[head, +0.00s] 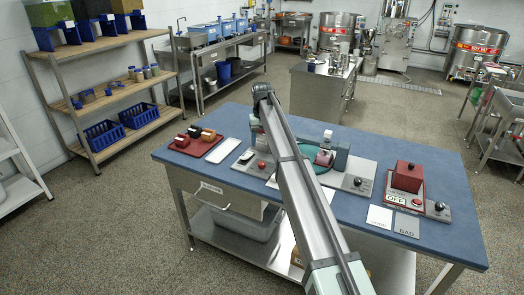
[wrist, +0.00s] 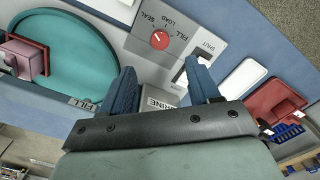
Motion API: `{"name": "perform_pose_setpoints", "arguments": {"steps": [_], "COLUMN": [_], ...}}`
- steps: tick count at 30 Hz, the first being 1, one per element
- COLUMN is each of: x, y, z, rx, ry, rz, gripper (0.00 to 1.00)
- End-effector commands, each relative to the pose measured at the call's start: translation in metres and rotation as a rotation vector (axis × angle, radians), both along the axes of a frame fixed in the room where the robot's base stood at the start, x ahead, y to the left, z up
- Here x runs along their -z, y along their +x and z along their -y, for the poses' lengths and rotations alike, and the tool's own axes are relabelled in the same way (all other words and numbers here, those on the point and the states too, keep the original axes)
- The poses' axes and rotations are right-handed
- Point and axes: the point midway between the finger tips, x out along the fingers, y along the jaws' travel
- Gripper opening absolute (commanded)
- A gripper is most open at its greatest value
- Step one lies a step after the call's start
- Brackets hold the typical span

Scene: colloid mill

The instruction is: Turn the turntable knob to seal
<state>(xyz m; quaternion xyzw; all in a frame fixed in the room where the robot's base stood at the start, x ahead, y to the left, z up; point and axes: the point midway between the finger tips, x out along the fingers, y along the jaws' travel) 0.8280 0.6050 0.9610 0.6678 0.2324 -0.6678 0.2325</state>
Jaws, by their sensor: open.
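The turntable knob (wrist: 160,40) is round and red with a small white mark, on a grey panel (wrist: 199,22) lettered SEAL, LOAD and FILL. I cannot tell exactly which label the mark points to. It also shows as a small red spot in the head view (head: 261,165). My gripper (wrist: 162,78) is open, its two blue fingers apart and empty. In the wrist view the knob lies beyond the fingertips, between their lines and not touched. My arm hides the gripper in the head view. The green turntable (wrist: 75,65) carries a pinkish block-like item (wrist: 20,55).
In the head view, a red box (head: 408,176) and GOOD and BAD cards (head: 407,224) are on the blue table's right.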

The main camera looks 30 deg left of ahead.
Motion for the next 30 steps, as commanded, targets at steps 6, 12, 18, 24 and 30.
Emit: {"name": "perform_pose_setpoints", "arguments": {"steps": [6,12,18,24,30], "x": [-0.025,-0.032,-0.032,-0.032,-0.028], "y": [0.0,0.0,0.0,0.0,-0.009], "z": [0.0,0.0,0.0,0.0,0.001], "rx": [0.0,0.0,0.0,0.0,-0.021], "ry": [0.001,-0.001,0.0,0.0,0.004], "rz": [0.001,-0.001,0.0,0.0,0.0], "gripper": [0.61,0.61,0.61,0.61,0.61]}}
